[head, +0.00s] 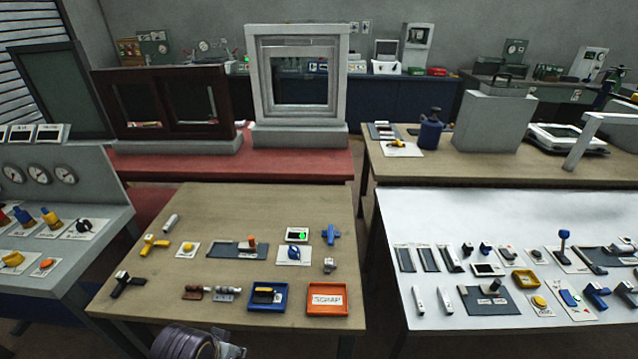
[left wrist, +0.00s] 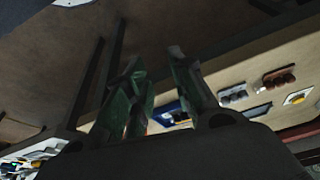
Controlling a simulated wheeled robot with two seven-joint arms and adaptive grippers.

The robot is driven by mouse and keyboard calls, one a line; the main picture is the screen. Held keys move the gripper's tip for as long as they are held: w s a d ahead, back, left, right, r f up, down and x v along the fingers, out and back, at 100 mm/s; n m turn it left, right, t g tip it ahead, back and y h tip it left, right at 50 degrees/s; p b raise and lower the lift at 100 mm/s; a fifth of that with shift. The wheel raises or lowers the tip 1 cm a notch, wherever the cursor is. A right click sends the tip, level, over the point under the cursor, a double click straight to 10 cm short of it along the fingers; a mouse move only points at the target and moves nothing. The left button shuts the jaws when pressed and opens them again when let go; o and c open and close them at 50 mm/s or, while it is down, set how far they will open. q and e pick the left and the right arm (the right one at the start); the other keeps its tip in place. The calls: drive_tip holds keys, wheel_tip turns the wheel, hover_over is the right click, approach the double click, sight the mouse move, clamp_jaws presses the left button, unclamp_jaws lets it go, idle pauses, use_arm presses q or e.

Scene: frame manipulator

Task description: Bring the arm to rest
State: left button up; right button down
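My left arm (head: 195,342) shows at the bottom of the head view, in front of the near edge of the wooden table (head: 200,265). In the left wrist view the two fingers of my left gripper (left wrist: 154,60) stand apart with a clear gap and nothing between them. The gripper is open and empty. It is near the table's front edge, and the blue tray (left wrist: 170,114) shows partly behind the fingers. My right arm and gripper are not in view.
On the wooden table sit the blue tray (head: 267,297), an orange scrap tray (head: 327,299), a black handle (head: 128,284) and several small fixtures. A white table (head: 450,215) stands right, a grey console (head: 95,170) left. A window frame (head: 297,30) stands behind. A floor gap separates the two front tables.

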use_arm(q)
drive_tip(key=s+a+f+g, duration=0.1)
drive_tip(key=s+f, duration=0.1)
drive_tip(key=f, duration=1.5)
drive_tip(key=s+a+f, duration=0.1)
drive_tip(key=s+f, duration=0.1)
drive_tip(key=f, duration=1.5)
drive_tip(key=s+a+f, duration=0.2)
drive_tip(key=s+f, duration=0.7)
drive_tip(key=s, duration=0.2)
drive_tip(key=s+a+f+g, duration=0.1)
drive_tip(key=s+f, duration=0.9)
drive_tip(key=s, duration=0.1)
drive_tip(key=shift+s+a+g+y, duration=0.15)
drive_tip(key=shift+a+g+y, duration=0.15)
drive_tip(key=shift+a, duration=0.05)
